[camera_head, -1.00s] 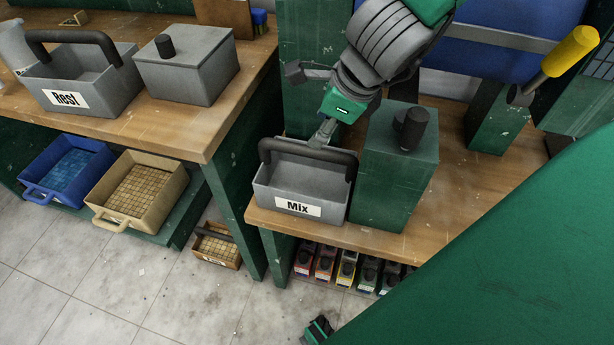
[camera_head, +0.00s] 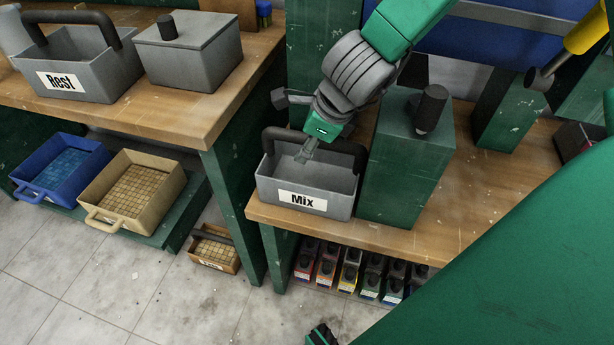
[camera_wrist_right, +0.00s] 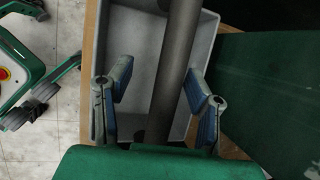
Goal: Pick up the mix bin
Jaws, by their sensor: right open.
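The mix bin (camera_head: 313,203) is a grey open box with a "Mix" label and a dark arched handle (camera_head: 345,146). It stands upright on the wooden bench near its front left corner. My right gripper (camera_head: 304,153) is over the bin by the handle, its arm reaching in from the top. In the right wrist view the gripper (camera_wrist_right: 160,95) is open, with blue-padded fingers on either side of the handle bar (camera_wrist_right: 174,75). I cannot tell whether a finger touches it. The bin's grey wall (camera_wrist_right: 207,30) shows behind.
A green lidded box (camera_head: 402,165) stands close right of the bin. Another bench (camera_head: 190,125) at left holds the "Rest" bin (camera_head: 85,70) and a grey lidded box (camera_head: 190,58). Several small bins (camera_head: 350,272) sit under the bench. Floor (camera_head: 90,270) is open at front left.

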